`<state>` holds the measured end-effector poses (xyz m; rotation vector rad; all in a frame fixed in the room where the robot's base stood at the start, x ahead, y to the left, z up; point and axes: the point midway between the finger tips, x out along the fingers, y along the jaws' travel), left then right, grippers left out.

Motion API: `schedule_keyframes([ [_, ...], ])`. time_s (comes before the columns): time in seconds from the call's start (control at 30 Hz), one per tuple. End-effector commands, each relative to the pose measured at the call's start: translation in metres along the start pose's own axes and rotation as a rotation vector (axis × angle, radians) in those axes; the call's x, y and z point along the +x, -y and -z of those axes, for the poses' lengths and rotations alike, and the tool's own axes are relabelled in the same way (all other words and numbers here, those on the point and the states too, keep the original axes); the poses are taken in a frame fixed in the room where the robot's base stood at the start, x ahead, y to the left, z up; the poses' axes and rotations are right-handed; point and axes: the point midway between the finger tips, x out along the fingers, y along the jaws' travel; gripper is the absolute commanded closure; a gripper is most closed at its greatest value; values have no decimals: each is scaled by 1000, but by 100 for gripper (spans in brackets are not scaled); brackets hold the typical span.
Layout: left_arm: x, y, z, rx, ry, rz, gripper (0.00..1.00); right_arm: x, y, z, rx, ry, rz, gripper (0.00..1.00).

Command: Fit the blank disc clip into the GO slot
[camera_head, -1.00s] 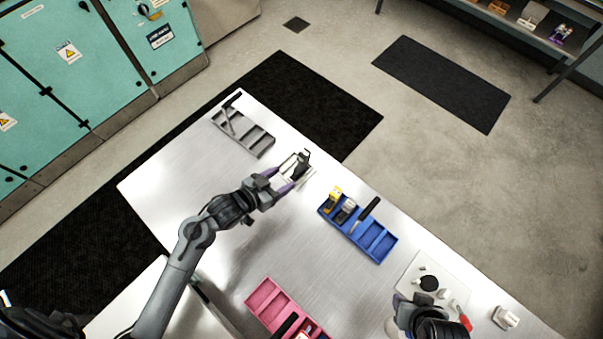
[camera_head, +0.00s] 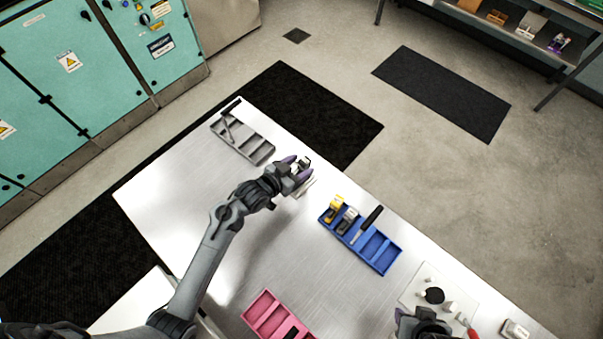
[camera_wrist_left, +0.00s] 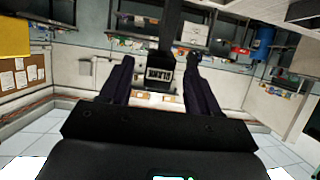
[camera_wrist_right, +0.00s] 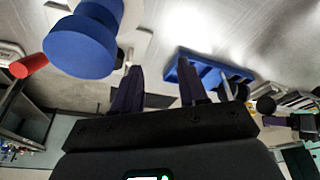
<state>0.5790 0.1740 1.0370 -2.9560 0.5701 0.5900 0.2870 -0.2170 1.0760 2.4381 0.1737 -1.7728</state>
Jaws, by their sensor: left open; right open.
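A small dark clip (camera_wrist_left: 160,75) with a pale label stands between the two fingers of my left gripper (camera_wrist_left: 157,66) in the left wrist view. Its lettering is too small to read surely. In the head view my left gripper (camera_head: 299,167) is open at the far edge of the table, and it hides most of that clip and its pale base (camera_head: 306,187). I cannot tell whether the fingers touch it. My right gripper (camera_head: 424,318) is open and empty near a white board; its fingers (camera_wrist_right: 160,70) also show in the right wrist view. I cannot make out a GO mark.
A blue tray (camera_head: 383,256) holds a yellow clip (camera_head: 335,207), a grey clip (camera_head: 348,219) and a black-handled piece (camera_head: 371,218). A grey tray (camera_head: 252,149) lies at the far left, a pink tray (camera_head: 262,310) in front. The white board (camera_head: 460,297) carries several small parts.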

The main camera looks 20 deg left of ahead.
Motion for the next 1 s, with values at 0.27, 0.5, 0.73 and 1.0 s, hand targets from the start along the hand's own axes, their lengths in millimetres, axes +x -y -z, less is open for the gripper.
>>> schedule_keyframes([
  [0.27,29,-1,1,0,-1,1,38,-2,0,1,3,0,2,57],
  [0.5,31,-1,0,1,-1,1,38,-2,0,1,1,0,1,57],
  [0.73,31,-1,0,1,-1,1,66,-2,-2,0,-5,2,-5,57],
  [1.0,31,-1,0,1,0,1,100,-2,-2,0,-7,2,-6,57],
])
